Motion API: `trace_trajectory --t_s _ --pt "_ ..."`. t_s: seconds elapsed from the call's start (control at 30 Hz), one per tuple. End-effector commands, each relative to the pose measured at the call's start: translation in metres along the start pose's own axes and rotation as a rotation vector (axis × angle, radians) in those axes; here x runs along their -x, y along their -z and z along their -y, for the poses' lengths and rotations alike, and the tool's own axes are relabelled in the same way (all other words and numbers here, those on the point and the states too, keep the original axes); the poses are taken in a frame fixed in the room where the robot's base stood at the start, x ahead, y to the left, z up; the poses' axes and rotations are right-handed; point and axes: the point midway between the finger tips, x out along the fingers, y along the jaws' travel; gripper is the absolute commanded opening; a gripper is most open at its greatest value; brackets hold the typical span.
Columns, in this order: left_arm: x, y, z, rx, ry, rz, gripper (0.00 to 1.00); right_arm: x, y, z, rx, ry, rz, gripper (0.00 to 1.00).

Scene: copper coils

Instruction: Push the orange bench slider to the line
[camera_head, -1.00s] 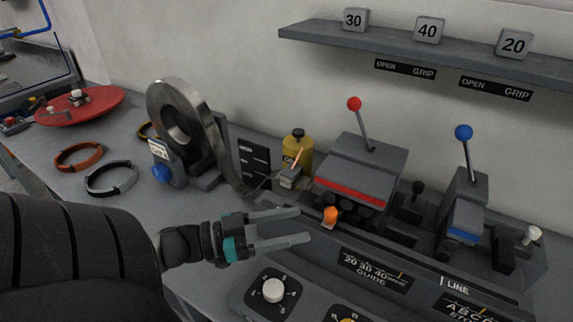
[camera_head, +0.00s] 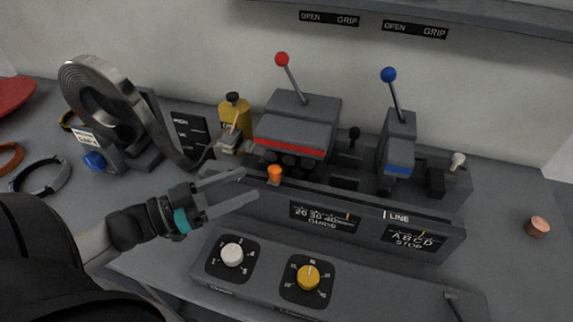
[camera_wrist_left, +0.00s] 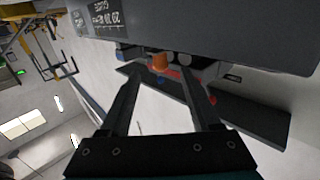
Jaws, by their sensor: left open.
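The orange slider (camera_head: 274,174) is a small knob on the front edge of the grey bench fixture (camera_head: 350,205), left of the guide scale. The white LINE mark (camera_head: 385,215) is on the same front rail, well to the right of the slider. My left gripper (camera_head: 249,186) is open and empty, its fingers pointing right, just left of and nearer than the slider. In the left wrist view, the orange slider (camera_wrist_left: 161,62) shows beyond the two open fingertips (camera_wrist_left: 163,75), apart from them. My right gripper is not in view.
A red-lever block (camera_head: 297,125) and a blue-lever block (camera_head: 397,145) stand behind the rail. A panel with a white knob (camera_head: 232,255) and a yellow knob (camera_head: 308,277) lies in front. A steel coil (camera_head: 105,100) is at left. A copper piece (camera_head: 537,227) lies at right.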

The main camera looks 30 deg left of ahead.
Motion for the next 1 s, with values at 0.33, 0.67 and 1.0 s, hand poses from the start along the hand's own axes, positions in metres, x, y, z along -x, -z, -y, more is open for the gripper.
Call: trace_trajectory --t_s 0.33,0.67,1.0 --pt "-0.059 0.001 0.0 -0.003 -0.002 -0.003 0.64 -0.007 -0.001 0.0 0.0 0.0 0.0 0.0" --pt "-0.098 0.0 0.0 0.0 0.0 -0.001 0.64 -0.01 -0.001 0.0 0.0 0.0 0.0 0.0" --pt "-0.11 0.0 0.0 0.0 0.001 0.001 0.64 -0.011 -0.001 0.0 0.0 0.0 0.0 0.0"
